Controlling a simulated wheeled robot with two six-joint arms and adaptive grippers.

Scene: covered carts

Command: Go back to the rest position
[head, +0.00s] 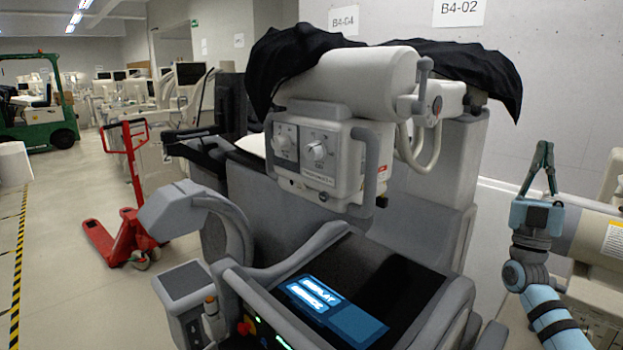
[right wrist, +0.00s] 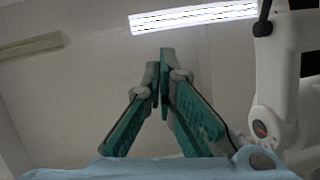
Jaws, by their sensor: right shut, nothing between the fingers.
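My right gripper (head: 543,147) is raised at the right side of the head view, with its fingers pointing up and the tips together. It is shut and empty, and stands apart from the grey machine. In the right wrist view the closed green fingers (right wrist: 164,62) point toward the ceiling. My left gripper is not in view.
A large grey medical cart (head: 345,155) with a black cover (head: 300,60) fills the middle, its lit screen (head: 320,300) in front. A red pallet jack (head: 125,225) and a green forklift (head: 40,115) stand left. Open floor (head: 60,250) lies at left. A white arm (right wrist: 275,90) shows at right.

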